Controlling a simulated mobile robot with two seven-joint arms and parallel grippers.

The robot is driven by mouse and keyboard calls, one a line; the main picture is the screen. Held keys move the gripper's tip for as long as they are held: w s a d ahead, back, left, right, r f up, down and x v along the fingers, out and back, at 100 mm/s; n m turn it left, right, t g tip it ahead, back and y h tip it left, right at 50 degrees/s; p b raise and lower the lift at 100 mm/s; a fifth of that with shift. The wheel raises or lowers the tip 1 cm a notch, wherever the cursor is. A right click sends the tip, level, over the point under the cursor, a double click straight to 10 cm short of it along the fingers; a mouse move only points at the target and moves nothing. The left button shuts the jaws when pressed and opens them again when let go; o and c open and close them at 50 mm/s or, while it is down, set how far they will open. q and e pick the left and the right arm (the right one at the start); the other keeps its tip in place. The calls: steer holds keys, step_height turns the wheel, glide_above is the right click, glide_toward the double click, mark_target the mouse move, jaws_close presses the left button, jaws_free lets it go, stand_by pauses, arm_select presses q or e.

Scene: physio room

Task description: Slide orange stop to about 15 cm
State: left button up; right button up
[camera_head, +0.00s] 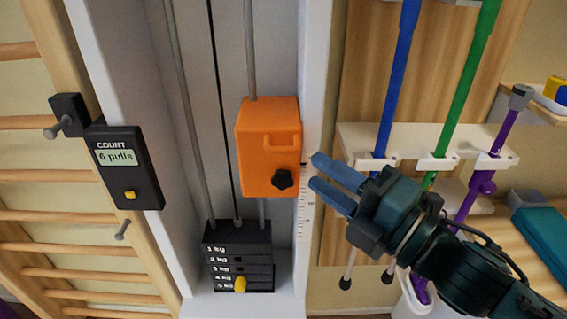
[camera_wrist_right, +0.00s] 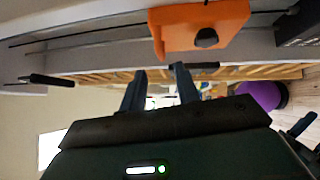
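The orange stop (camera_head: 268,140) is a block with a raised handle and a black star knob (camera_head: 282,180). It sits on the vertical rods inside the white frame, above the black weight stack (camera_head: 238,262). A printed scale (camera_head: 306,215) runs down the frame's right edge beside it; its numbers are too small to read. My right gripper (camera_head: 315,173) is open, its two blue fingers apart and empty, just right of the block and not visibly touching it. In the right wrist view the orange stop (camera_wrist_right: 200,27) lies beyond the open fingers (camera_wrist_right: 160,80). My left gripper is not in view.
A counter box (camera_head: 125,168) reading "6 pulls" is on the frame's left post. Blue (camera_head: 397,75), green (camera_head: 465,85) and purple (camera_head: 495,150) poles stand in a white rack (camera_head: 400,135) behind my right arm. Wooden wall bars (camera_head: 80,247) are at left.

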mark_target(287, 152)
steer(key=b+x, duration=0.1)
steer(key=x, duration=0.6)
steer(key=shift+a+b, duration=0.2)
steer(key=shift+b, duration=0.2)
steer(key=shift+w+a, duration=0.35)
steer(key=shift+w, duration=0.1)
steer(key=shift+c, duration=0.5)
jaws_close()
